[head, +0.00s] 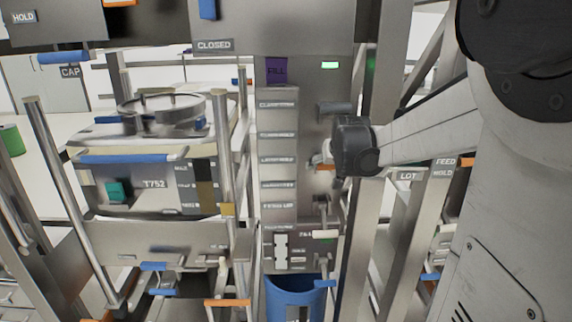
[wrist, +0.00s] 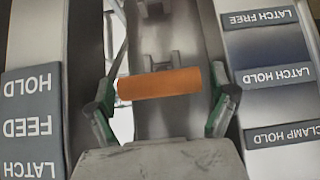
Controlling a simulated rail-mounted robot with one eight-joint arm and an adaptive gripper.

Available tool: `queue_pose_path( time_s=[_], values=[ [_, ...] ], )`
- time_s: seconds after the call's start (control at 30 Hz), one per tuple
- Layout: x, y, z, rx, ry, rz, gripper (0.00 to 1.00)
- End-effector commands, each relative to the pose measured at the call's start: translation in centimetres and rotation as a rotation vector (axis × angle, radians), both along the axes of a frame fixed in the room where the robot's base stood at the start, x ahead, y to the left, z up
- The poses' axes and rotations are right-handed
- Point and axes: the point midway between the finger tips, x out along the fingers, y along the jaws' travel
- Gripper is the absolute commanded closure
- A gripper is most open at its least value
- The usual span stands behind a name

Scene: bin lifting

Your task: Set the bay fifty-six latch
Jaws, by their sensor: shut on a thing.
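An orange bar handle (wrist: 165,83) lies across the middle of the wrist view, on a metal bracket in a grey channel. My gripper (wrist: 165,102) is shut on it, with a green-padded finger at each end of the bar. In the head view my gripper (head: 324,160) reaches the grey panel (head: 340,85) from the right, and only a little orange shows beside it. No bay number is readable at the handle, so I cannot tell whether it is the bay fifty-six latch.
Upside-down plates read LATCH FREE (wrist: 257,19), LATCH HOLD (wrist: 275,76) and CLAMP HOLD (wrist: 270,137). A bin marked T752 (head: 150,185) sits in a frame at left. A blue bucket (head: 295,298) stands below the panel. Metal posts stand close to my arm.

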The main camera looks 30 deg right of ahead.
Motion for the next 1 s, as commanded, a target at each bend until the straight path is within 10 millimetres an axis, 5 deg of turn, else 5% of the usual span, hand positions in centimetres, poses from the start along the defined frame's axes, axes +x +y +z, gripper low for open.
queue_pose_path(
  time_s=[0.5, 0.53, 0.57, 1.0],
  values=[
    [0.25, -0.16, 0.31, -0.003, -0.005, 0.000, 0.58],
    [0.26, -0.16, 0.30, -0.003, -0.005, 0.000, 0.09],
    [0.26, -0.17, 0.31, -0.003, -0.005, 0.000, 0.06],
    [-0.39, 0.23, 0.83, -0.002, -0.003, 0.000, 0.05]
  ],
)
